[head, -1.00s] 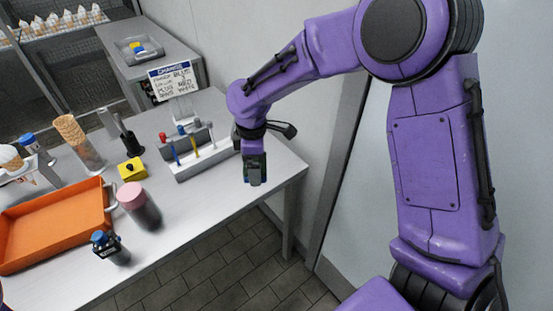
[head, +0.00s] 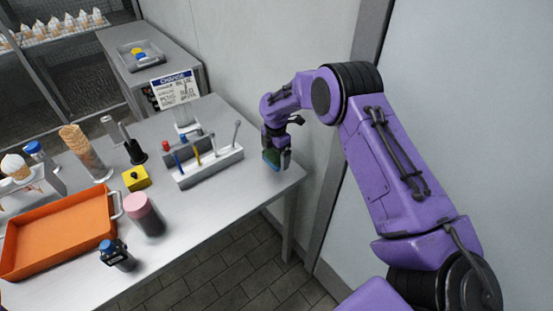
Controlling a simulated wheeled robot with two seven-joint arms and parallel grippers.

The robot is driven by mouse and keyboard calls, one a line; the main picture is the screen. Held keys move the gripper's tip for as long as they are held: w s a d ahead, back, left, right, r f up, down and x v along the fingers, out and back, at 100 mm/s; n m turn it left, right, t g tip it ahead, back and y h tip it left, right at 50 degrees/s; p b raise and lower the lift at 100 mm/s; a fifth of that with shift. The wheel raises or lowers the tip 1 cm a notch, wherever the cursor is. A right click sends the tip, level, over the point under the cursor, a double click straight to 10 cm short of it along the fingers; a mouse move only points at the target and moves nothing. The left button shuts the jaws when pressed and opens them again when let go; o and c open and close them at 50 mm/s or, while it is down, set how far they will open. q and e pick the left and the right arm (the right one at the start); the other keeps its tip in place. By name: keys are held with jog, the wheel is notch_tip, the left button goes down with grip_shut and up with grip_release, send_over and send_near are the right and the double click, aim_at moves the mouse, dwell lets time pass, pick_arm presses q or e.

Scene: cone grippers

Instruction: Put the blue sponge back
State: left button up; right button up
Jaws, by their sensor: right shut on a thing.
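My right gripper (head: 276,162) is shut on a small blue-green block, which looks like the blue sponge (head: 269,157). It points down over the right end of the steel table (head: 215,205), to the right of the pen rack. The fingers hide part of the sponge, and I cannot tell whether it touches the table. A grey tray (head: 158,60) on the back counter holds small yellow and blue pieces. My left gripper is not in view.
A rack with coloured sticks (head: 208,168) and a sign (head: 174,90) stand left of the gripper. A yellow block (head: 136,179), a pink-lidded jar (head: 145,215), a dark bottle (head: 117,256), cones (head: 85,152) and an orange tray (head: 60,235) fill the left. A wall rises behind.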

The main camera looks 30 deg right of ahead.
aim_at(276, 160)
jog(key=f, duration=0.3)
jog(key=shift+w+d+f+p, duration=0.1)
jog(key=shift+d+f+p, duration=0.15)
jog(key=shift+p, duration=0.1)
jog(key=shift+w+f, duration=0.1)
jog(key=shift+f, duration=0.2)
jog(key=o, duration=0.6)
jog(key=shift+r, duration=0.35)
notch_tip(276, 160, up, 12)
jog(key=shift+f+b, duration=0.2)
jog(key=shift+b, duration=0.9)
